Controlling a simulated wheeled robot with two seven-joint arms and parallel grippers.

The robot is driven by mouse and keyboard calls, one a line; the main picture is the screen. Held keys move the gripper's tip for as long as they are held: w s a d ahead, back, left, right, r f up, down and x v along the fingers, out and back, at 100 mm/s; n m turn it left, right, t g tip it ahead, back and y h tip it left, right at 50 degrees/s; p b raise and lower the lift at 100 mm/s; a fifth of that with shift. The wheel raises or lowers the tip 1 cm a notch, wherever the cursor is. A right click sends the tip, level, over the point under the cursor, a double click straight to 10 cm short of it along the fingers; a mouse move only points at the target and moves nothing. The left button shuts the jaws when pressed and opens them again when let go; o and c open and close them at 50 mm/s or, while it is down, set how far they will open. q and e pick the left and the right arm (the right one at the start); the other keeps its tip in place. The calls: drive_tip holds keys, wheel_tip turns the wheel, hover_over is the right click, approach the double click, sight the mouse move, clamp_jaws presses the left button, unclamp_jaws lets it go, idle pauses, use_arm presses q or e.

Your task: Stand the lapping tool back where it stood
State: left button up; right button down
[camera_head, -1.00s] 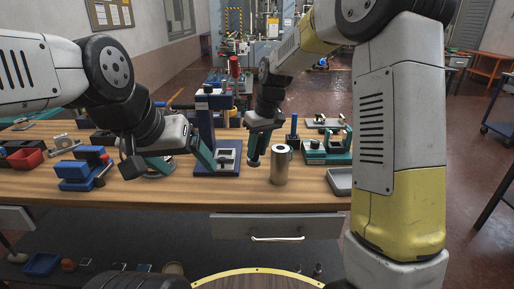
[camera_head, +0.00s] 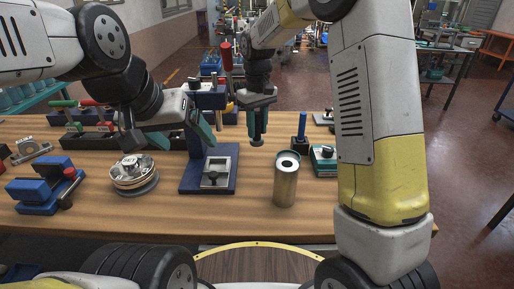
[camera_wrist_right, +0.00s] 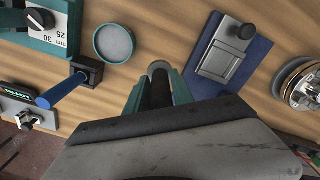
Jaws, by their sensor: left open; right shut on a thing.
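The lapping tool (camera_wrist_right: 160,88), a dark rod with a grey rounded end, is between the fingers of my right gripper (camera_wrist_right: 158,92) in the right wrist view. In the head view my right gripper (camera_head: 258,122) is shut on it, and its dark lower end (camera_head: 257,142) points down above the table, behind a metal cylinder. The fingers hide much of the tool. My left gripper (camera_head: 190,138) is open and empty, left of the blue press stand's column. I cannot tell which spot the tool stood on.
The metal cylinder (camera_head: 286,183) with a hole in its top stands near the front. A blue rod (camera_head: 302,126) stands upright nearby. Round stacked plates (camera_head: 133,175) sit left.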

wheel_tip(320, 180, down, 9)
idle(0.4)
drive_tip(key=shift+f, duration=0.15)
drive_tip(key=c, duration=1.1)
unclamp_jaws()
